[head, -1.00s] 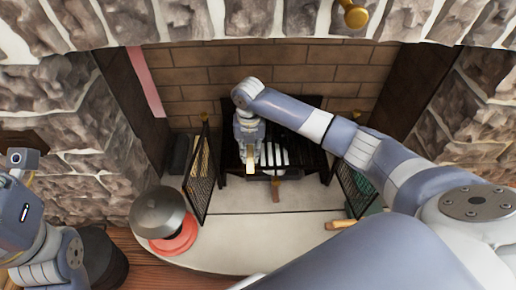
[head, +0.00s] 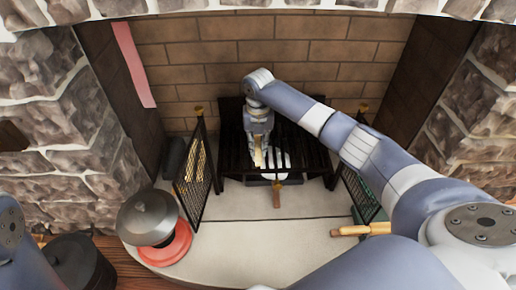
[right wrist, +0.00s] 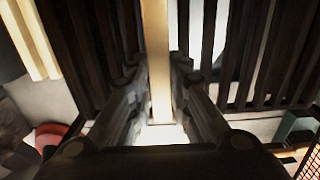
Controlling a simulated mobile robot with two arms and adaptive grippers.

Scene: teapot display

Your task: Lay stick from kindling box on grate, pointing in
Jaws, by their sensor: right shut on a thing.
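My right gripper (head: 259,142) is over the dark slatted grate (head: 312,166) in the fireplace. It is shut on a pale wooden stick (head: 258,158). In the right wrist view the stick (right wrist: 157,45) runs lengthwise between the two fingers (right wrist: 160,85), in line with the dark grate bars (right wrist: 260,50). I cannot tell whether the stick touches the bars. More pale sticks (head: 195,162) show through the left mesh screen; their box is mostly hidden. Part of my left arm shows at the lower left, but its gripper is out of view.
Mesh screens stand at the left (head: 196,180) and right (head: 362,187) of the grate. A grey domed object (head: 147,217) and a red round piece (head: 170,245) are on the left of the hearth. A wooden handle (head: 277,197) sticks out below the grate. The front hearth (head: 250,236) is mostly clear.

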